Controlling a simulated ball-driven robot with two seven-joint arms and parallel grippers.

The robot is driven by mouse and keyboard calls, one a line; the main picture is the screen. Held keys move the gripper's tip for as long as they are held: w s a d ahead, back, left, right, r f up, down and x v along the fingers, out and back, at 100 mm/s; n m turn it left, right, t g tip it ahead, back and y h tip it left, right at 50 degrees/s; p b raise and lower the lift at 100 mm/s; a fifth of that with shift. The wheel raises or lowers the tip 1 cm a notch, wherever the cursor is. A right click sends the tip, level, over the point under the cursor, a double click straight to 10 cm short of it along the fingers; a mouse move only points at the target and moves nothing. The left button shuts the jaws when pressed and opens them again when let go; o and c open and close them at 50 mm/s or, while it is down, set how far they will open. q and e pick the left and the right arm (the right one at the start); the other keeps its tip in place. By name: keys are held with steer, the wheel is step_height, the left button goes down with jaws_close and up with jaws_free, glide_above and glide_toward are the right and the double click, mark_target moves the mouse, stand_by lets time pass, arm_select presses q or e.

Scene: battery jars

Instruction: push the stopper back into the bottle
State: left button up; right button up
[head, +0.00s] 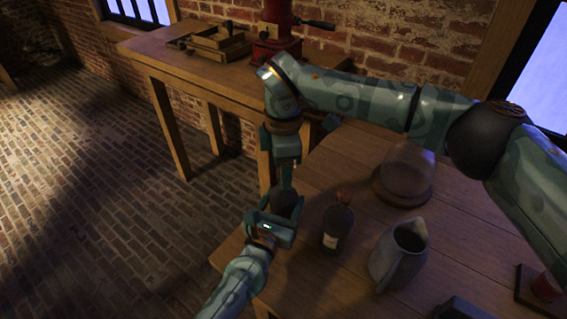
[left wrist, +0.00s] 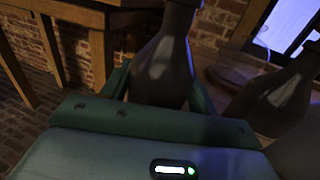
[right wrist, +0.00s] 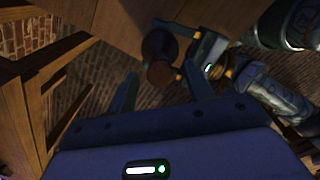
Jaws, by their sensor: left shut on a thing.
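A dark bottle (head: 288,199) stands roughly upright in my left gripper (head: 276,226), which is shut on its body at the table's near left corner. The left wrist view also shows this bottle (left wrist: 163,70) between the jaws, its top cut off by the frame. My right gripper (head: 284,168) points down just above it. In the right wrist view, its fingers (right wrist: 160,85) are apart around the line of the bottle's top. A brown round end, seemingly the stopper (right wrist: 160,74), shows there; how deep it sits cannot be told.
A second dark bottle (head: 338,229) with a brown top stands just right of the held one. A grey jug (head: 397,257) and a glass vessel (head: 407,173) stand farther right. A side table (head: 150,48) holds a wooden tray and a red grinder (head: 276,28).

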step_height(320, 180, up, 12)
stand_by(0.7)
arm_select(q)
steer(key=o, duration=1.5)
steer(key=shift+c, duration=0.2)
steer(key=v, duration=1.6)
arm_select(e)
steer(key=shift+r, duration=0.35)
arm_select(q)
steer(key=shift+s+a+f, duration=0.1)
steer(key=shift+s, duration=0.1)
arm_select(e)
steer(key=shift+f, duration=0.1)
